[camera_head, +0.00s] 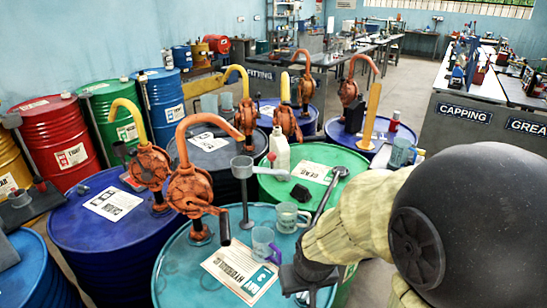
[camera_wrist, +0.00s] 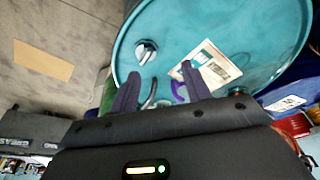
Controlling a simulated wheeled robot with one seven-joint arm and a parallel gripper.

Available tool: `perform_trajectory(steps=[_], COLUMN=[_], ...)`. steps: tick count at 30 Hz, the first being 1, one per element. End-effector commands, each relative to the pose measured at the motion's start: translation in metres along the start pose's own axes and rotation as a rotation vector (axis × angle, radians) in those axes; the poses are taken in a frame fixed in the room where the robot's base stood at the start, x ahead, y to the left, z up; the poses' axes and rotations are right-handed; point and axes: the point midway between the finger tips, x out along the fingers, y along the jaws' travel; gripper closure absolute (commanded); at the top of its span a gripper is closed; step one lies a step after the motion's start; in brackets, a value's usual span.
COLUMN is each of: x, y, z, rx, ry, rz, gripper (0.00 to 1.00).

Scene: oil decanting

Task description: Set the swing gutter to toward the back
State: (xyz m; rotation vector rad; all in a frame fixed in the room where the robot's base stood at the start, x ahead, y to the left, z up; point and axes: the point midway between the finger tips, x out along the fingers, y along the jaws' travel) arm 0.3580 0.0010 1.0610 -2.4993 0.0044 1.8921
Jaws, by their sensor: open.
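A light grey fitting that looks like the swing gutter (camera_head: 243,168) stands on a thin post at the far side of the teal drum (camera_head: 180,270). Its round cup is at the left, and its narrow arm points right in the head view. My gripper (camera_head: 303,284) is low over the near right side of the teal drum, nearer than the gutter and apart from it. In the wrist view my open gripper (camera_wrist: 160,88) points down at the teal drum top (camera_wrist: 245,25), with nothing held. I cannot clearly identify the gutter there.
A dark slanted rod (camera_head: 328,195) rises beside my wrist. A white bottle (camera_head: 279,150) stands behind.

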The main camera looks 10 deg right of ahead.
Motion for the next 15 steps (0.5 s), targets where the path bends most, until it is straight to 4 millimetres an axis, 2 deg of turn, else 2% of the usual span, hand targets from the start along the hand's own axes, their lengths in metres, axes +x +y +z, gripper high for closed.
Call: perform_trajectory(steps=[5,9,15], x=[0.009,0.013,0.004], y=[-0.006,-0.009,-0.009], z=[-0.04,-0.085,-0.144], rx=[0.025,0.059,0.11], ry=[0.166,0.361,0.651], rz=[-0.01,-0.02,-0.033], gripper=[0.52,0.52,0.52])
